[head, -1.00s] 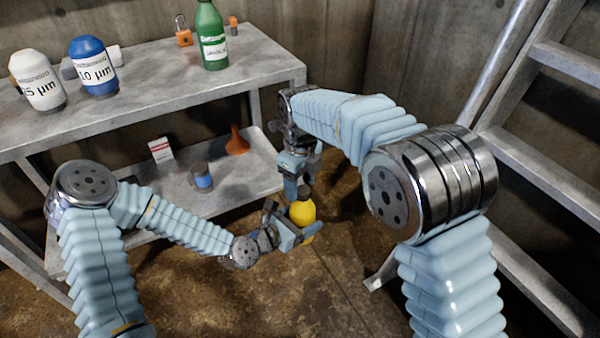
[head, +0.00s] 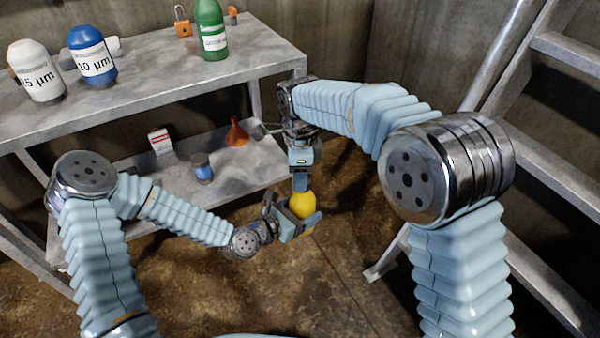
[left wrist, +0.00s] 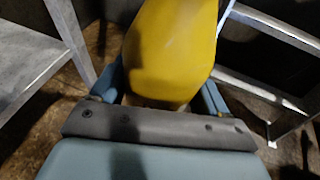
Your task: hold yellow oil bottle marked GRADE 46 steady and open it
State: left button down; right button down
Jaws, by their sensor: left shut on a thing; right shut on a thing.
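The yellow oil bottle (head: 303,203) is upright in the air in front of the lower shelf, above the floor. My left gripper (head: 298,218) is shut around its body from the left. In the left wrist view the yellow bottle (left wrist: 172,50) fills the space between the fingers of my left gripper (left wrist: 165,98). My right gripper (head: 300,184) points down from above and is shut at the bottle's top. The cap is hidden by the right gripper's fingers. No GRADE 46 marking can be read in either view.
A metal shelf unit (head: 150,88) stands at the left, with white (head: 36,72), blue (head: 92,55) and green (head: 210,30) bottles on top. An orange funnel (head: 237,132) and a small can (head: 202,168) are on its lower shelf. A metal ladder (head: 545,120) stands right.

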jog(key=n, duration=0.6)
jog(key=shift+s+d, duration=0.15)
jog(key=shift+s, duration=0.1)
jog(key=n, duration=0.6)
jog(key=shift+s+d+n, duration=0.1)
jog(key=shift+d+n, duration=0.1)
jog(key=shift+n, duration=0.2)
jog(key=n, duration=0.6)
jog(key=shift+d, duration=0.25)
jog(key=n, duration=0.6)
jog(key=shift+w+d, duration=0.15)
jog(key=shift+w, duration=0.05)
jog(key=n, duration=0.3)
jog(key=shift+w+d+n, duration=0.1)
jog(key=shift+n, duration=0.2)
jog(key=n, duration=0.5)
jog(key=shift+w+n, duration=0.2)
jog(key=shift+n, duration=0.2)
jog(key=n, duration=0.6)
jog(key=shift+w+r, duration=0.1)
jog(key=shift+w, duration=0.1)
jog(key=n, duration=0.5)
jog(key=shift+w+a, duration=0.1)
jog(key=shift+a, duration=0.15)
